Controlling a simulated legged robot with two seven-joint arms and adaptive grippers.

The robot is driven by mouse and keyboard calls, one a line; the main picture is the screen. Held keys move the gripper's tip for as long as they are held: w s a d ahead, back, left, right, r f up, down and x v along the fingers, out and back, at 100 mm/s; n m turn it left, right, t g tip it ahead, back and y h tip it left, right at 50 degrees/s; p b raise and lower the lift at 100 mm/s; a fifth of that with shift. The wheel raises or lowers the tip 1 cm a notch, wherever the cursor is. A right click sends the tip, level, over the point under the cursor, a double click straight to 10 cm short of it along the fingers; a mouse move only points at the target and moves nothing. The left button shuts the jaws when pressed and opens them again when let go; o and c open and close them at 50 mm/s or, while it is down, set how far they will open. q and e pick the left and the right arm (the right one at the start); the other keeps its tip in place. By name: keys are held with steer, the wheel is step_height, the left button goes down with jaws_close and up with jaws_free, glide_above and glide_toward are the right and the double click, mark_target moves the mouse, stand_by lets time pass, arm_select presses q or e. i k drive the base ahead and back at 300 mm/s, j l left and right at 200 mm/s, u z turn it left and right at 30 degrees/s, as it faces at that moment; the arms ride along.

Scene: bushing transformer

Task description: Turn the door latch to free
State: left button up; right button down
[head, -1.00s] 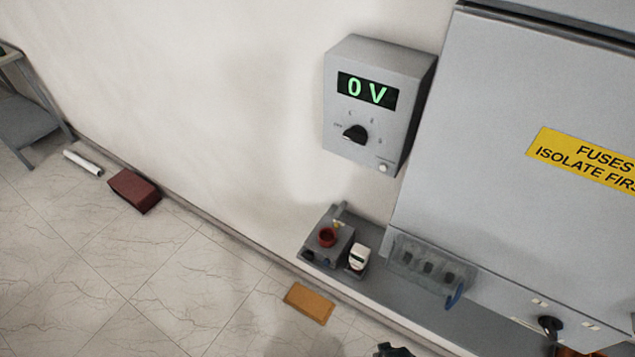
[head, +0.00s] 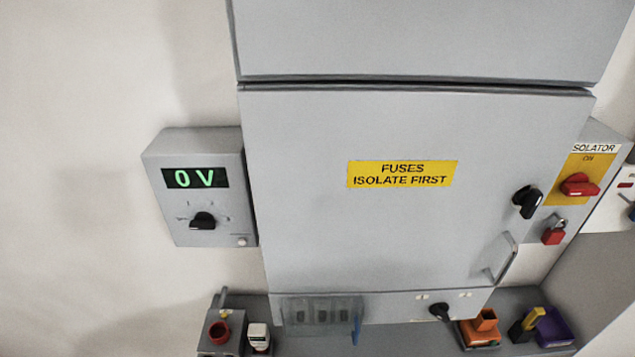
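The grey cabinet door (head: 370,235) fills the middle of the head view and looks closed. It carries a yellow label (head: 402,174) reading "FUSES ISOLATE FIRST". A black door latch (head: 528,201) sits near the door's right edge, its grip tilted off vertical. A grey pull handle (head: 501,259) is below the latch. Neither of my grippers shows in the head view, and nothing touches the latch.
A grey meter box (head: 201,187) at left reads 0 V. At right are a red isolator switch (head: 579,185) on a yellow plate and a red padlock (head: 554,233). A shelf (head: 400,338) below holds a red-ringed box (head: 220,331), orange bin (head: 480,328) and purple bin (head: 553,327).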

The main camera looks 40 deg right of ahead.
mark_target(529, 200)
steer(key=z, duration=1.8)
steer(key=l+u, duration=0.35)
steer(key=l, duration=1)
